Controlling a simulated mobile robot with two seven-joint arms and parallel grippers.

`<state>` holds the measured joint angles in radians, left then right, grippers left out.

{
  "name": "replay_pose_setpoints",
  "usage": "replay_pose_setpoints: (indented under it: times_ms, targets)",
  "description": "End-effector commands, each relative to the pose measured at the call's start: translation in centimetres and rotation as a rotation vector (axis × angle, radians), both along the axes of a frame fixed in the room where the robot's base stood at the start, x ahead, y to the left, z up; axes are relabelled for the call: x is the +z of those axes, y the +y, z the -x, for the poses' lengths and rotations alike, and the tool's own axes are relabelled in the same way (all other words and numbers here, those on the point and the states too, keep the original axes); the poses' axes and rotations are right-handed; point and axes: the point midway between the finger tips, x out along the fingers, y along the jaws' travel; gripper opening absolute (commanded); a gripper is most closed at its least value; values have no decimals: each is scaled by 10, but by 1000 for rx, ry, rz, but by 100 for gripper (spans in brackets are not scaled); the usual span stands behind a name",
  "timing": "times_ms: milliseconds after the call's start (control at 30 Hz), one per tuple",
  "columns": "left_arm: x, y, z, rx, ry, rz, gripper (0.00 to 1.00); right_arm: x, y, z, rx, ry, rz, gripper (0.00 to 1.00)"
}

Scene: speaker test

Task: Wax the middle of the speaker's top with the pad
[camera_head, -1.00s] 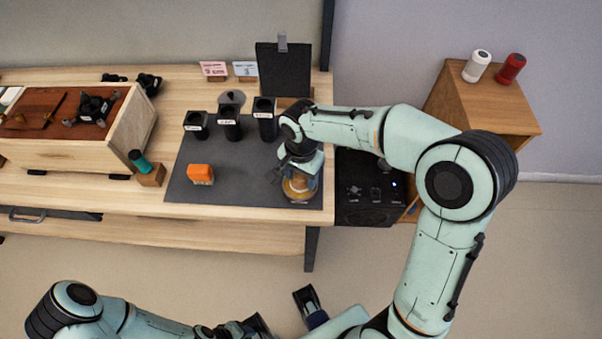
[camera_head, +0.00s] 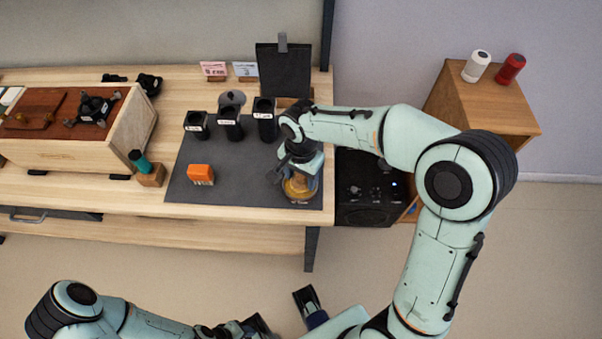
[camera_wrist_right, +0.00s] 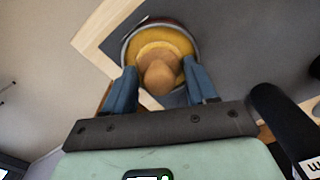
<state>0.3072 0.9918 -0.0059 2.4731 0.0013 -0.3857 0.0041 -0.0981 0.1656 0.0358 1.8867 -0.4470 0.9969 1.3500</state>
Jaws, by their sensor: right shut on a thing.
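The speaker appears to be the pale wooden box (camera_head: 62,156) at the left of the bench, with a reddish-brown top (camera_head: 52,111). My right gripper (camera_head: 299,171) is over the front right corner of the dark mat. In the right wrist view its blue fingers (camera_wrist_right: 162,90) are on either side of the tan knob of a round pad (camera_wrist_right: 158,76). The pad's yellowish disc sits within a dark round rim, apparently a tin (camera_head: 300,199); how deep it sits I cannot tell. My left gripper (camera_head: 250,327) is low at the bottom edge, its fingers unclear.
A black clawed thing (camera_head: 91,108) stands on the box's top. On the mat (camera_head: 240,193) are an orange block (camera_head: 200,174) and labelled black cups (camera_head: 229,126). A teal-topped item on a wooden block (camera_head: 150,175) stands between box and mat. A black unit (camera_head: 365,212) is right of the bench.

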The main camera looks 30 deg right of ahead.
Motion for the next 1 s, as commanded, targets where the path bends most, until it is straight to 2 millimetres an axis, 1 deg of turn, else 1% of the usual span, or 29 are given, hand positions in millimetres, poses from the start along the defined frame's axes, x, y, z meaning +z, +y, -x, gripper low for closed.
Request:
replay_pose_setpoints:
  times_ms: [33, 200, 733, 833, 1000]
  targets:
    - [4, 0, -1, 0, -2, 1, 43, 6, 0, -1, 0, -2, 0, 32]
    - [15, 0, -4, 0, -6, 0, 43, 21, 0, -1, 1, -4, 0, 32]
    - [46, 0, -16, 0, -19, 0, 43, 64, 0, -1, 0, -5, -1, 32]
    - [50, 0, -17, -1, -20, 0, 43, 68, 0, -1, 0, -4, 0, 32]
    - [49, 0, -17, -1, -20, 0, 43, 68, 0, -1, 0, -3, -1, 32]
